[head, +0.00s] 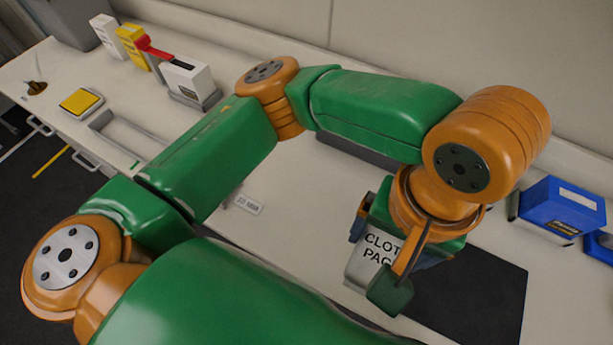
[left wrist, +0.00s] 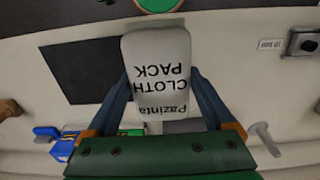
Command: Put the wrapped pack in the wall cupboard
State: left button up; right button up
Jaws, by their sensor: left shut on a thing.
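The wrapped pack (head: 366,262) is white with dark "CLOTH PACK" lettering. My left gripper (head: 385,262) is shut on it over the bench, and its wrist hides much of the pack in the head view. In the left wrist view the pack (left wrist: 158,70) sits between the two blue fingers of the left gripper (left wrist: 160,98), with its label upside down. I cannot tell the gap between pack and bench. The wall cupboard is not clearly in view. My right gripper is not in view.
A dark mat (head: 468,300) lies on the bench near the pack. Blue boxes (head: 562,208) stand at the right. White and yellow boxes (head: 132,45), a red-topped device (head: 187,80) and a yellow-topped scale (head: 81,102) stand at the left. A wall runs behind the bench.

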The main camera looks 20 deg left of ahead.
pick_arm(q)
send_near(331, 212)
jog(key=s+d+r, duration=0.1)
jog(key=s+d, duration=0.1)
jog(key=d, duration=0.2)
jog(key=a+f, duration=0.1)
jog(key=w+a+f, duration=0.1)
jog(key=a+f, duration=0.1)
jog(key=shift+w+a+f, duration=0.35)
jog(key=shift+a, duration=0.05)
jog(key=shift+w+f, duration=0.15)
jog(key=shift+f, duration=1.65)
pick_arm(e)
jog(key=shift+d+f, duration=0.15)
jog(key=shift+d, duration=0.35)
pick_arm(q)
jog(key=o, duration=1.1)
jog(key=shift+f, duration=0.1)
jog(key=shift+c, duration=0.2)
jog(key=shift+o, duration=0.4)
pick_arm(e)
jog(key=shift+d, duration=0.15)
